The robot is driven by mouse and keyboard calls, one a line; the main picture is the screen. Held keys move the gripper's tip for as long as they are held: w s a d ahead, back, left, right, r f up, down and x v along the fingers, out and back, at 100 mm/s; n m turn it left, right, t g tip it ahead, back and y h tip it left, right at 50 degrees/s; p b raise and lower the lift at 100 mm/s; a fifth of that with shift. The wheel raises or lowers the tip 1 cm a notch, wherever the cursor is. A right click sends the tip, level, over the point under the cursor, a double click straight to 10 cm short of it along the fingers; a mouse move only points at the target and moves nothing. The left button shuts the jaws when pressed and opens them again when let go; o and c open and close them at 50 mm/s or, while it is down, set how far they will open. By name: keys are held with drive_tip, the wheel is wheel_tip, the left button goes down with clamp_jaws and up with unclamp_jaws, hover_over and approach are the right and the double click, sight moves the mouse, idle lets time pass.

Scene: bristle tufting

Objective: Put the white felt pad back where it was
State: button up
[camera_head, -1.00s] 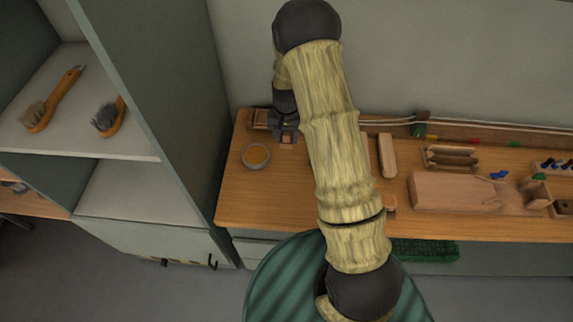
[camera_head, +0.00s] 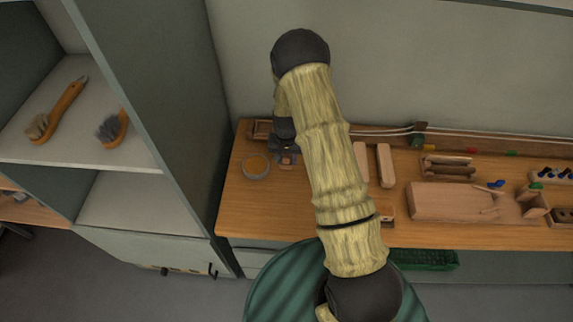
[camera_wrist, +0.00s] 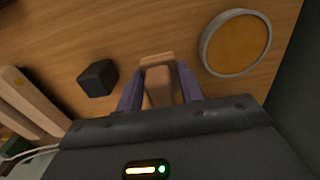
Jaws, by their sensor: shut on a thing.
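My gripper (camera_head: 287,158) is over the left end of the wooden bench, just right of a round dish (camera_head: 256,167) with an amber filling. In the wrist view my gripper (camera_wrist: 158,88) has its purple fingers shut on a small wooden block (camera_wrist: 158,86). The block is low at the bench top; I cannot tell whether it touches the wood. The dish (camera_wrist: 236,43) is to its upper right in the wrist view. I can make out no white felt pad in either view; part of the bench is hidden behind my arm.
A black cube (camera_wrist: 97,78) is beside the gripper. Wooden bars (camera_head: 384,165) and a large wooden board (camera_head: 450,202) lie to the right on the bench (camera_head: 235,205). A shelf unit (camera_head: 175,120) with brushes stands left. A wall is close behind.

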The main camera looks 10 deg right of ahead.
sight(286, 166)
drive_tip(key=shift+f, duration=0.1)
drive_tip(key=shift+f+p, duration=0.55)
drive_tip(key=shift+f, duration=1.45)
drive_tip(key=shift+f, duration=0.2)
drive_tip(key=o, duration=0.9)
drive_tip(key=shift+r, duration=0.1)
drive_tip(key=shift+o, duration=0.2)
wheel_tip(286, 166, up, 12)
drive_tip(key=b, duration=0.3)
drive_tip(key=shift+r, duration=0.1)
drive_tip(key=shift+w, duration=0.1)
